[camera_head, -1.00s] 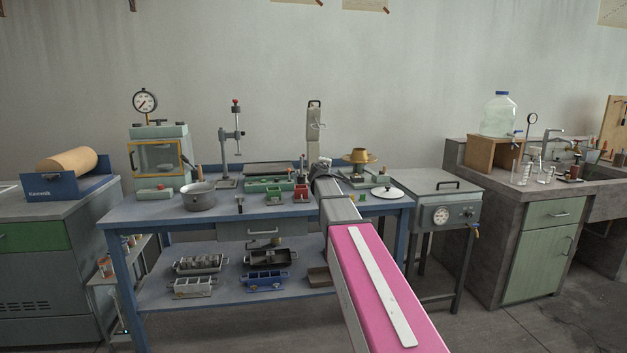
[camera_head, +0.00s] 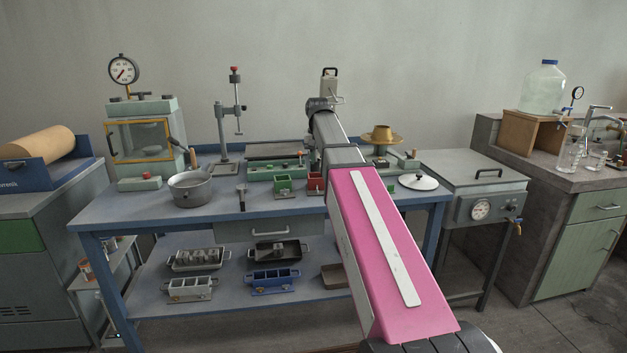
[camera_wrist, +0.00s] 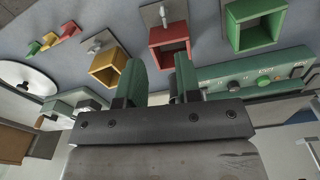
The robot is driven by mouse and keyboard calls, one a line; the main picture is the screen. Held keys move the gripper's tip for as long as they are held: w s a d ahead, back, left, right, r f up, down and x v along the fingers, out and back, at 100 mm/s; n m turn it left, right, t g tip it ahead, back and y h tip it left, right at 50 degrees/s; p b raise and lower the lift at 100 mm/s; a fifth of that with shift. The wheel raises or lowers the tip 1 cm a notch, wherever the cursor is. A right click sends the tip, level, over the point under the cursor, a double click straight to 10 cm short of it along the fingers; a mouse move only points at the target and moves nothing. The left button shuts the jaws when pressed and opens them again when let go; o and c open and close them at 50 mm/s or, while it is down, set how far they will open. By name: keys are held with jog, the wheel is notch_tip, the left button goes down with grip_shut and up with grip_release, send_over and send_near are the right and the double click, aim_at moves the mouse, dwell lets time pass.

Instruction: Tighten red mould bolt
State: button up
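The red mould (camera_wrist: 168,46) is an open square box on the bench in the wrist view, with a grey bolt (camera_wrist: 165,16) on the side away from my gripper. In the head view the red mould (camera_head: 315,184) is partly hidden by my arm. My gripper (camera_wrist: 162,68) is open and empty, its two green fingers apart, with the red mould showing beyond the gap. I cannot tell the distance between them. In the head view my arm hides the gripper.
The yellow mould (camera_wrist: 107,70) and the green mould (camera_wrist: 255,25) flank the red one. A green control panel (camera_wrist: 262,82) lies close to the right finger. A pot (camera_head: 191,189), a lever press (camera_head: 233,125) and a white lid (camera_head: 418,182) share the blue bench (camera_head: 145,207).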

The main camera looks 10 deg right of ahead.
aim_at(317, 187)
jog(key=f, duration=1)
jog(key=shift+a+f, duration=0.25)
jog(key=shift+f, duration=0.05)
grip_shut()
